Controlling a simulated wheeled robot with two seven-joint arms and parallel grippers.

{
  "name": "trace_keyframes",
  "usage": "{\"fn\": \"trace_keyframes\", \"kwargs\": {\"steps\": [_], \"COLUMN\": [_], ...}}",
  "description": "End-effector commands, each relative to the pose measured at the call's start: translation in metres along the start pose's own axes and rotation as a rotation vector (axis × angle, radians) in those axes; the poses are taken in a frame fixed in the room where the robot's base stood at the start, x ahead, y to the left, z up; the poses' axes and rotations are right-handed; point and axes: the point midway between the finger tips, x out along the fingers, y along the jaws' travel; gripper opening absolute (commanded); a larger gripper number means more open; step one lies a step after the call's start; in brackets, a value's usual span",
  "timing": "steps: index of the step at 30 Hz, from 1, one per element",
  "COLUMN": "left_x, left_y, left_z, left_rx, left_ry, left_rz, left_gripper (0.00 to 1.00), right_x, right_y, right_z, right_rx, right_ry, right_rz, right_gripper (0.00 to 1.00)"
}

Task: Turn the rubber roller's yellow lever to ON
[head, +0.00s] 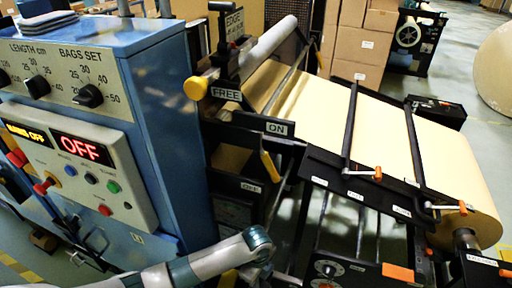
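A yellow lever (270,166) sits on the machine's dark side frame, right of the blue cabinet. Its handle slants down to the right, below the ON plate (278,128) and beside a lower plate (250,186) that seems to read OFF. A pale roller (268,42) runs along the upper part of the machine. A yellow knob (196,88) is at its near end, beside the FREE plate (226,94). One of my arms, white and teal, crosses the bottom edge, below and apart from the lever. Neither gripper can be made out.
The blue cabinet (165,120) stands close on the left, its red display reading OFF (82,150). Kraft paper (370,125) stretches to a roll at right. Orange-handled cranks (365,171) stick out along the frame. Stacked cartons (362,45) stand behind.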

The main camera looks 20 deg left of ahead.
Motion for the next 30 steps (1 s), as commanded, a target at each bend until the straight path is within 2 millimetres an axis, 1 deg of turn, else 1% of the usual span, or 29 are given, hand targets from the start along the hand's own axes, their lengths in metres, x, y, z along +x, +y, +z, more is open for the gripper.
{"fn": "trace_keyframes", "kwargs": {"steps": [1,4,6,8,10,12,15,20,23,26,27,30], "left_x": [0.007,0.021,0.033,0.043,0.058,0.073,0.092,0.125,0.150,0.182,0.195,0.224], "left_y": [0.007,0.020,0.032,0.044,0.060,0.076,0.097,0.136,0.167,0.209,0.226,0.260], "left_z": [-0.007,-0.021,-0.029,-0.035,-0.036,-0.034,-0.028,-0.016,-0.008,0.000,0.004,0.009], "left_rx": [-0.046,-0.189,-0.323,-0.452,-0.612,-0.760,-0.930,-1.154,-1.292,-1.436,-1.487,-1.573], "left_ry": [0.017,0.056,0.086,0.111,0.132,0.145,0.152,0.146,0.133,0.110,0.100,0.080], "left_rz": [-0.006,-0.035,-0.056,-0.074,-0.091,-0.106,-0.121,-0.135,-0.141,-0.146,-0.149,-0.153], "left_gripper": [0.26,0.26,0.26,0.26,0.26,0.26,0.26,0.26,0.26,0.26,0.26,0.26], "right_x": [0.001,0.003,0.004,0.005,0.007,0.008,0.010,0.013,0.015,0.019,0.020,0.022], "right_y": [0.000,0.000,0.000,0.000,0.000,0.000,0.000,0.000,-0.001,-0.001,-0.001,-0.001], "right_z": [0.000,0.000,0.000,0.000,0.001,0.001,0.001,0.001,0.001,0.002,0.002,0.002], "right_rx": [0.000,0.000,0.000,0.000,0.000,0.000,0.000,0.000,0.000,0.000,0.000,0.000], "right_ry": [0.000,0.000,0.000,0.000,0.000,0.000,0.000,0.000,0.000,0.000,0.000,0.000], "right_rz": [0.000,0.000,0.000,0.000,0.000,0.000,0.000,0.000,0.000,0.000,0.000,0.000], "right_gripper": [0.31,0.31,0.31,0.31,0.31,0.31,0.31,0.31,0.31,0.31,0.31,0.31]}}
